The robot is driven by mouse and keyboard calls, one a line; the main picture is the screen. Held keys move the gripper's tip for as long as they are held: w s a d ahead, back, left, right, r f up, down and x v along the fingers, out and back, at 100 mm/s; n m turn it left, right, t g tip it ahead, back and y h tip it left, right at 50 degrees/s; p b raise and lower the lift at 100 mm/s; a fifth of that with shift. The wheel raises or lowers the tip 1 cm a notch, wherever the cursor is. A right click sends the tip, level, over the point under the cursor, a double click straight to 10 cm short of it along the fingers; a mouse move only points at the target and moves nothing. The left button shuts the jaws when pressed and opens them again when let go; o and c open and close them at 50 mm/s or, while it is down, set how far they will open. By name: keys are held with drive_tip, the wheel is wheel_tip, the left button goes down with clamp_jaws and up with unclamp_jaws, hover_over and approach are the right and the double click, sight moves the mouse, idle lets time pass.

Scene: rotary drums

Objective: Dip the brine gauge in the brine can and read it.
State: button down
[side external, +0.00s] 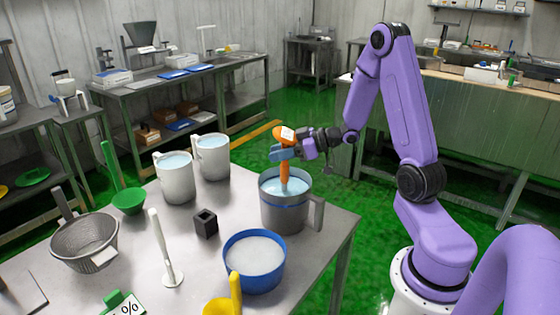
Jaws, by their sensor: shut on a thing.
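The brine gauge (284,171) is an orange stick with a wide orange head bearing a white label. My gripper (283,152) is shut on it just below the head. The gauge stands about upright, and its lower end is inside the grey can (284,215) with a blue band and a side handle. That can holds pale blue liquid, and the gauge's lower tip is hidden in it. The label is too small to read. I take this can as the brine can, though I see no writing on it.
Two white jugs (175,182) of pale blue liquid stand behind. A blue bowl (254,280) of white stuff, a small black holder (205,223), a white upright tool (163,245), a metal strainer (84,245) and a green scoop (128,201) share the metal table (320,250).

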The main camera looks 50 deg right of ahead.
sight(280, 131)
drive_tip(key=shift+r, duration=5.8)
